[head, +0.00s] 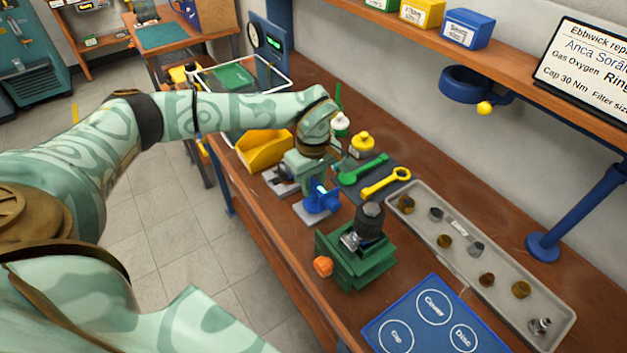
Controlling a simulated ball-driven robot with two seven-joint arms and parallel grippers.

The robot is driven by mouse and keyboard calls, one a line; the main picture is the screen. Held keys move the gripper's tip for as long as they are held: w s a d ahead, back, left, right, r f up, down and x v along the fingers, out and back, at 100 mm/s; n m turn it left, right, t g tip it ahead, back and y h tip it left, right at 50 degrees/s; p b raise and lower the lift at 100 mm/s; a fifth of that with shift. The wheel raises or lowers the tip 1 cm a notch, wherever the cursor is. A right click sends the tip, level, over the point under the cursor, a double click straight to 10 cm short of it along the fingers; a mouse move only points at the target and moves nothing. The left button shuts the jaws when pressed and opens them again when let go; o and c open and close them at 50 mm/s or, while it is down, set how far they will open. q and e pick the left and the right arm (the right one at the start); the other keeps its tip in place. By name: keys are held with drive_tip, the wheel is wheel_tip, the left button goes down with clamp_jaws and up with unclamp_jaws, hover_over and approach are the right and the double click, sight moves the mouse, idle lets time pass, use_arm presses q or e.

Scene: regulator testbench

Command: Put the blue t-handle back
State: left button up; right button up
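My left gripper (316,186) points down over the workbench, left of the green vise-like fixture. The blue t-handle (322,202) shows right at its fingertips, above a pale grey block (309,213) on the bench. The gripper body hides part of the handle. I cannot tell whether the fingers are closed on it, or whether it rests on the block. My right gripper is not in view.
The green fixture (356,259) holds a dark-topped part and has an orange knob. A dark mat (352,192) carries green and yellow wrenches. A long grey tray (543,311) holds several small parts. A blue labelled mat (398,318) lies in front. A yellow bin (262,148) stands behind.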

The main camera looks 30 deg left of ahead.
sight(313, 180)
use_arm(q)
drive_tip(key=shift+o, duration=0.6)
use_arm(e)
drive_tip(key=shift+a, duration=0.3)
use_arm(q)
drive_tip(key=shift+r, duration=0.1)
wheel_tip(313, 180, up, 12)
drive_tip(key=p, duration=0.1)
drive_tip(key=shift+r+p, duration=0.25)
drive_tip(key=shift+p, duration=0.15)
use_arm(e)
drive_tip(key=shift+d+r, duration=0.3)
drive_tip(key=shift+r, duration=0.65)
